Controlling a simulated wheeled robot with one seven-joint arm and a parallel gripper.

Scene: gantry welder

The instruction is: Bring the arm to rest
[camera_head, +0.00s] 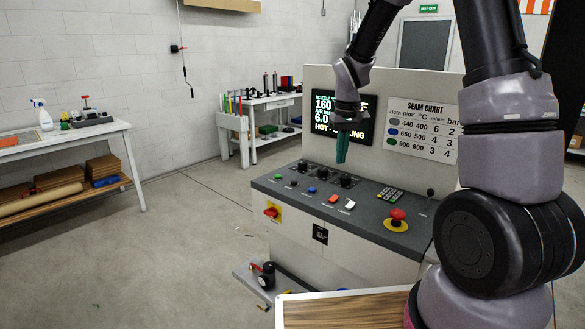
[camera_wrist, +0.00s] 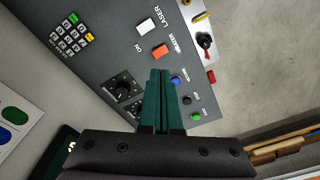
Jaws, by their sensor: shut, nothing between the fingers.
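My arm reaches up at the right of the head view and bends down over a control console (camera_head: 262,184). My gripper (camera_head: 341,160) has green fingers that point down above the console's dark panel, in front of the display screen (camera_head: 375,125). In the wrist view the green fingers of my gripper (camera_wrist: 160,72) lie side by side, shut, with nothing between them. They appear over the panel (camera_wrist: 105,40) near a blue button (camera_wrist: 180,81) and black knobs (camera_wrist: 124,88). I cannot tell the exact height of the fingertips above the panel.
The console carries a red emergency button (camera_head: 397,216), a keypad (camera_head: 389,194) and a seam chart (camera_head: 421,117). A workbench (camera_head: 60,137) stands at the left and a tool table (camera_head: 262,101) at the back. A wooden board (camera_head: 345,311) lies in front. The floor at left is mostly clear.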

